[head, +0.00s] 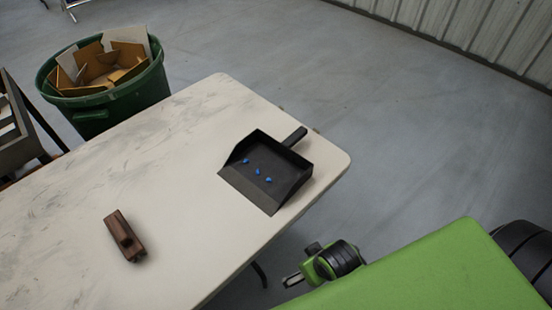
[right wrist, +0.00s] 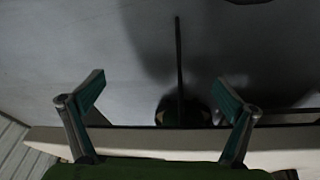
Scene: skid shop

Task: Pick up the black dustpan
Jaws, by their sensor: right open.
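The black dustpan (head: 263,176) lies flat on the pale table near its right end in the head view. Its open front lip faces the lower left and its short handle (head: 295,136) points to the upper right. Several small blue pieces lie in the pan. My right gripper (right wrist: 163,92) shows in the right wrist view with its two fingers spread apart and nothing between them. A thin dark rod with a dark shape at its base stands beyond the fingers; I cannot tell what it is. My left gripper is not in view.
The table (head: 190,185) has a brown wooden block-like object (head: 125,236) at the lower left. A green bin (head: 113,102) of cardboard scraps stands behind the table. A dark rack (head: 18,125) is at the far left. Grey floor is clear beyond the table's right end.

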